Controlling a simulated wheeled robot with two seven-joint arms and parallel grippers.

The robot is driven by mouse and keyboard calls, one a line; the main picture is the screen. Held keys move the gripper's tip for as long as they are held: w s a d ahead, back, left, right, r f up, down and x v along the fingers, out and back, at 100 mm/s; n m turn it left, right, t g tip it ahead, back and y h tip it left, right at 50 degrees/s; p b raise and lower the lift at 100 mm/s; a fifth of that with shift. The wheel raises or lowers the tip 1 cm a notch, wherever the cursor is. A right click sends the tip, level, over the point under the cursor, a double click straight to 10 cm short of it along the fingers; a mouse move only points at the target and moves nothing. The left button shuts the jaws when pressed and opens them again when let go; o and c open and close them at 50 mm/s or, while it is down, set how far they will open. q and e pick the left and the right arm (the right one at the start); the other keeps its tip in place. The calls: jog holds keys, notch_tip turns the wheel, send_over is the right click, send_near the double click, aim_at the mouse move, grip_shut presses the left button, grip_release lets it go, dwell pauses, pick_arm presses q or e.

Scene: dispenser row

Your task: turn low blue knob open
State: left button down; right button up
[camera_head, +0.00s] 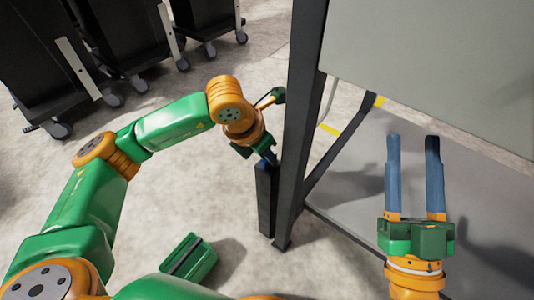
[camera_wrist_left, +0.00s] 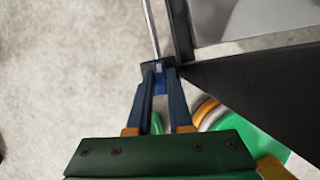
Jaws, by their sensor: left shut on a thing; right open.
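The blue knob (camera_wrist_left: 160,87) shows in the left wrist view between the two fingers of my left gripper (camera_wrist_left: 160,75), near their tips. A thin metal pipe (camera_wrist_left: 151,28) runs up from a dark fitting there. The left gripper is shut on the knob. In the head view my left gripper (camera_head: 270,157) points down beside a dark upright post, and the knob cannot be made out behind the fingers. My right gripper (camera_head: 413,150) is open and empty, its two long fingers apart, in front of the grey panel's lower part.
A dark frame post (camera_head: 303,110) stands just right of the left gripper. A large pale panel (camera_head: 440,60) fills the upper right, with a grey plate (camera_head: 365,185) low beneath it. Black wheeled carts (camera_head: 115,40) stand at the back left.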

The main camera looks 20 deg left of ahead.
pick_arm(q)
jog(key=shift+n, duration=0.8)
pick_arm(e)
jog(key=shift+s+r+t+y, duration=0.3)
jog(key=shift+s+r+y, duration=0.1)
jog(key=shift+s+r, duration=0.15)
pick_arm(q)
jog(key=shift+y, duration=0.3)
pick_arm(e)
jog(key=shift+r, duration=0.1)
pick_arm(q)
jog(key=c, duration=0.8)
grip_release()
